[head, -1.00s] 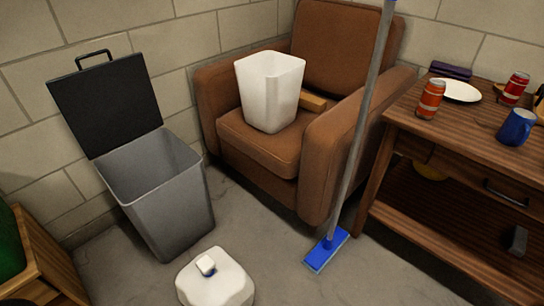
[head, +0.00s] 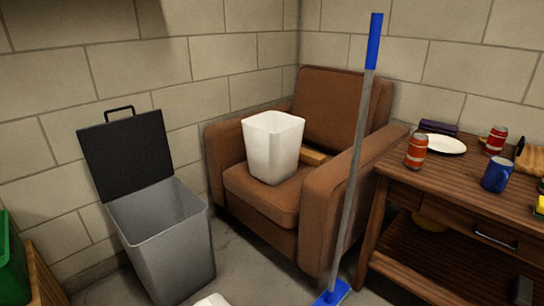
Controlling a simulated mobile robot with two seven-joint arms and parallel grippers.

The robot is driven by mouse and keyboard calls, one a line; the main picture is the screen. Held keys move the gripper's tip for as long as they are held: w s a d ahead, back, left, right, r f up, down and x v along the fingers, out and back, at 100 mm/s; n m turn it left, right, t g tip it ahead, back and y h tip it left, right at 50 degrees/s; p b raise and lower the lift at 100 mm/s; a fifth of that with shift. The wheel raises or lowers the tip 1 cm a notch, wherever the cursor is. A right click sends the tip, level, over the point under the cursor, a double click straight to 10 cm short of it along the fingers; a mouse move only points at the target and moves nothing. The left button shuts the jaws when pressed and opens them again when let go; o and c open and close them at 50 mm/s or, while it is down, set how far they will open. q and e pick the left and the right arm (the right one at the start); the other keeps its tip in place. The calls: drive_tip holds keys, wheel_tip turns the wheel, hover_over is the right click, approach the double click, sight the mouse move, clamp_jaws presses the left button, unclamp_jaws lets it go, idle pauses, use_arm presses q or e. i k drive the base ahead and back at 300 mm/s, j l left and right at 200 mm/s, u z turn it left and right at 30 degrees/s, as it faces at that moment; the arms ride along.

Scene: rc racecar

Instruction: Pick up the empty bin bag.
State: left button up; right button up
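I cannot make out an empty bin bag for certain in the head view. A white, open-topped bin (head: 272,150) stands upright on the seat of the brown armchair; I cannot tell whether a bag lines it. A grey bin (head: 170,250) stands on the floor to the left with its dark lid (head: 127,155) raised, and no bag shows over its rim.
A blue-handled mop (head: 352,160) leans upright by the armchair (head: 340,110). The wooden table (head: 440,190) at right holds red cans (head: 416,151), a plate (head: 443,144) and a blue mug (head: 497,174). A green container (head: 12,258) is at far left. Little bare floor shows.

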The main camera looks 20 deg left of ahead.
sight(273, 138)
drive_tip(key=i+l+u, duration=0.35)
drive_tip(key=i, duration=0.35)
drive_tip(key=i+l+u, duration=0.4)
drive_tip(key=i+l, duration=0.2)
drive_tip(key=i, duration=0.1)
